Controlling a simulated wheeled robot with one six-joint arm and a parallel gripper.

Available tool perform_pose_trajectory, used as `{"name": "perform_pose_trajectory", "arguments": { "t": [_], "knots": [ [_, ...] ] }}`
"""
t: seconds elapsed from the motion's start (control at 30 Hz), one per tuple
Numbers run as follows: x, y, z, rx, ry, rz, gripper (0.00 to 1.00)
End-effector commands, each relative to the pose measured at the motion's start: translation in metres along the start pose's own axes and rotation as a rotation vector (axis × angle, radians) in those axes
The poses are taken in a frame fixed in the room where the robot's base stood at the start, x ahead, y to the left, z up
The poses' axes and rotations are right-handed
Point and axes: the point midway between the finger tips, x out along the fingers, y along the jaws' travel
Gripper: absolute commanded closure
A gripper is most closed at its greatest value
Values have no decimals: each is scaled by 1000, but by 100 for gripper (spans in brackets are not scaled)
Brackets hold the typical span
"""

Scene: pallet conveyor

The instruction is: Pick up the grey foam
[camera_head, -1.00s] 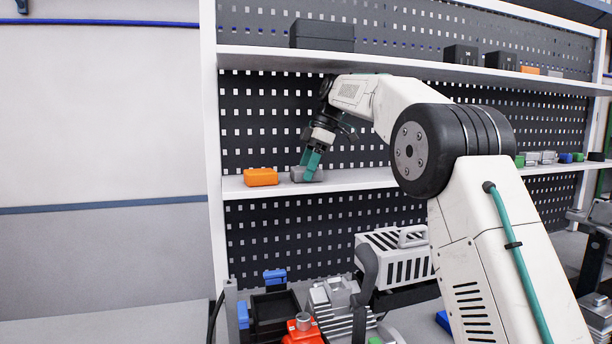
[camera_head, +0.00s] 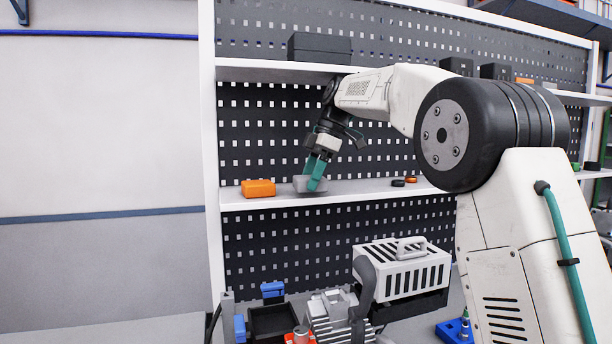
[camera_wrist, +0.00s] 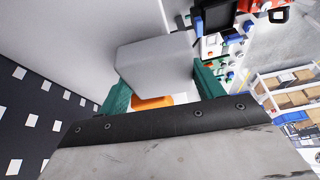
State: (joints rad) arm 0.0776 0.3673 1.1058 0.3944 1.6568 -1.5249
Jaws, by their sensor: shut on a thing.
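The grey foam (camera_head: 304,184) is a small grey block at the middle shelf, just right of the orange block. My gripper (camera_head: 316,176) has teal fingers and is shut on the grey foam. In the wrist view the grey foam (camera_wrist: 158,62) sits between the two teal fingers of my gripper (camera_wrist: 160,92). The foam's underside looks at or just above the shelf surface; I cannot tell whether it touches.
The orange block (camera_head: 258,188) is close to the left of the foam, and it also shows in the wrist view (camera_wrist: 152,102). The middle shelf (camera_head: 360,192) holds small dark discs (camera_head: 404,181) further right. A pegboard (camera_head: 260,130) stands behind. A white slotted box (camera_head: 405,268) is below.

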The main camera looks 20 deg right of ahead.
Motion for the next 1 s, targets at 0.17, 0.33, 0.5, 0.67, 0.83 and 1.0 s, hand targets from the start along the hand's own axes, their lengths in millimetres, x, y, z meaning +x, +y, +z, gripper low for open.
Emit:
{"name": "perform_pose_trajectory", "arguments": {
  "t": [0.17, 0.33, 0.5, 0.67, 0.83, 1.0],
  "knots": [
    [-3, -42, 3, 0, 0, 1, 55],
    [-4, -79, 6, 1, 0, 1, 55],
    [-4, -107, 9, 1, 0, 0, 55],
    [-6, -122, 10, 0, 0, 0, 55],
    [-16, -127, 6, 0, 0, 2, 55],
    [-29, -127, 0, 0, 0, 1, 55]
  ]
}}
